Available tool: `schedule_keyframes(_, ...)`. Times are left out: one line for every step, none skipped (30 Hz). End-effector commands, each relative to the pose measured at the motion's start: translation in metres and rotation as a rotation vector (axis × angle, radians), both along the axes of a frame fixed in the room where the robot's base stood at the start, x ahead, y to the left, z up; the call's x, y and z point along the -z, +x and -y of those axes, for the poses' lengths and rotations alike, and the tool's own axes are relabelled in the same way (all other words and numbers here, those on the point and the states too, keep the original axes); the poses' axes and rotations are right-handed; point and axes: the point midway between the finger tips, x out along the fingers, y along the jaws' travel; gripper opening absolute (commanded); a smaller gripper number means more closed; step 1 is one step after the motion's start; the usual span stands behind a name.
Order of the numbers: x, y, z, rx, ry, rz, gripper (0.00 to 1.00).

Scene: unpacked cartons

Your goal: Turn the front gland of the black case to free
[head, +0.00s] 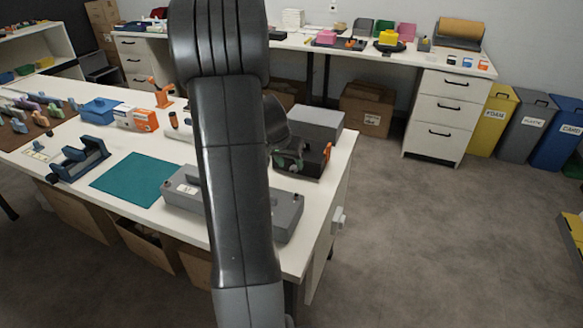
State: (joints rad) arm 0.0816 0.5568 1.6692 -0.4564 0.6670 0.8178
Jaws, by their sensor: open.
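The black case (312,166) is a low dark box near the right end of the white workbench, partly behind my arm. An orange part (327,151) stands at its right side. My gripper (289,160) is at the left part of the case, just below my dark wrist, and mostly hidden by my arm. It is open. I cannot tell whether it touches the case. The front gland cannot be made out, and its setting cannot be read.
A grey box (315,123) stands behind the case. A long grey case (286,216) lies in front, crossed by my arm. A teal mat (134,180) and a blue clamp-like fixture (80,159) are further left. The floor (430,230) right of the bench is clear.

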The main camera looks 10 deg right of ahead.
Motion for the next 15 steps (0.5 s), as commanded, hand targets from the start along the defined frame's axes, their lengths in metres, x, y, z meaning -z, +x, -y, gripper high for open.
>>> schedule_keyframes(0.008, 0.002, 0.002, 0.001, 0.000, -0.002, 0.45)
schedule_keyframes(0.011, 0.003, 0.004, 0.000, 0.000, -0.001, 0.45)
schedule_keyframes(0.015, 0.004, 0.005, 0.000, -0.001, -0.002, 0.45)
schedule_keyframes(0.017, 0.005, 0.006, 0.000, -0.001, -0.002, 0.45)
schedule_keyframes(0.020, 0.005, 0.006, 0.000, 0.000, -0.002, 0.45)
schedule_keyframes(0.022, 0.006, 0.007, -0.001, -0.001, -0.001, 0.45)
schedule_keyframes(0.023, 0.007, 0.008, -0.001, 0.000, 0.000, 0.45)
schedule_keyframes(0.024, 0.007, 0.008, 0.000, 0.000, 0.000, 0.45)
schedule_keyframes(0.025, 0.007, 0.008, 0.000, 0.000, 0.000, 0.45)
schedule_keyframes(0.025, 0.007, 0.008, 0.000, 0.000, 0.000, 0.45)
schedule_keyframes(0.025, 0.007, 0.008, 0.000, 0.000, 0.000, 0.45)
schedule_keyframes(0.025, 0.007, 0.008, 0.000, -0.001, 0.001, 0.45)
schedule_keyframes(0.025, 0.007, 0.008, 0.000, -0.001, 0.001, 0.45)
schedule_keyframes(0.025, 0.007, 0.008, 0.000, -0.001, 0.001, 0.45)
schedule_keyframes(0.025, 0.007, 0.008, 0.000, -0.001, 0.001, 0.45)
